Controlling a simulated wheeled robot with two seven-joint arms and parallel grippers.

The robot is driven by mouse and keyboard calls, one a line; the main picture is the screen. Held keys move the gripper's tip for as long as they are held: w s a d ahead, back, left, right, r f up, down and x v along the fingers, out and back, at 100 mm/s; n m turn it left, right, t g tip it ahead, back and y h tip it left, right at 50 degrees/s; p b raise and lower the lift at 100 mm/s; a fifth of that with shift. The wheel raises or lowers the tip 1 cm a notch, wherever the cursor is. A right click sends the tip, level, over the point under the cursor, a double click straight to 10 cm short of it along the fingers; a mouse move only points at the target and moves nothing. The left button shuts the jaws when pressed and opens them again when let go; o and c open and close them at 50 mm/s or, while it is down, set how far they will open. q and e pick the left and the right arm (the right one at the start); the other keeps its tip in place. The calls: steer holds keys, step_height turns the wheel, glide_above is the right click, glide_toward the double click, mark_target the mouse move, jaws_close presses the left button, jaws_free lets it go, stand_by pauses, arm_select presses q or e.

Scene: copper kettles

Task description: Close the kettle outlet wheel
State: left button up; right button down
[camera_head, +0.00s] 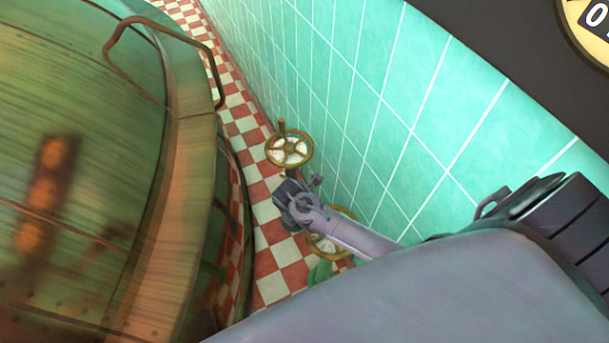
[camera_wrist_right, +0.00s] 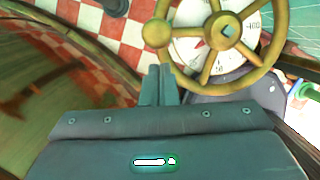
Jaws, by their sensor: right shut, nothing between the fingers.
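A brass spoked handwheel (camera_head: 289,149) with a pale dial behind it stands in the gap between the copper kettle (camera_head: 75,110) and the tiled wall. A knob sticks up from its rim. A second brass wheel (camera_head: 326,248) is lower down, partly hidden by my right arm; I cannot tell from labels which is the outlet wheel. My right gripper (camera_head: 290,180) is just below the upper wheel. In the right wrist view, a brass wheel (camera_wrist_right: 224,30) with a round knob (camera_wrist_right: 156,33) is close beyond my shut, empty fingers (camera_wrist_right: 160,80). Contact is unclear. My left gripper is out of view.
The kettle's curved side and its bent rail (camera_head: 215,70) bound the gap on the left. The turquoise tiled wall (camera_head: 400,110) bounds it on the right. The red-and-white checkered floor (camera_head: 235,105) shows between. Green pipework (camera_head: 320,272) is below the second wheel.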

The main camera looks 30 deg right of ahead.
steer(key=shift+w+d, duration=0.2)
steer(key=shift+d, duration=0.35)
steer(key=shift+w+d+m+p, duration=0.35)
steer(key=shift+d+m, duration=0.05)
steer(key=shift+m, duration=0.3)
steer(key=shift+w+d+r+m+g+p, duration=0.15)
steer(key=shift+w+d+m+g+p, duration=0.35)
steer(key=shift+m, duration=0.4)
steer(key=shift+w+d+m+p, duration=0.2)
steer(key=shift+d+m+p, duration=0.1)
steer(key=shift+d+m, duration=1.05)
steer(key=shift+a, duration=0.15)
steer(key=shift+a, duration=0.1)
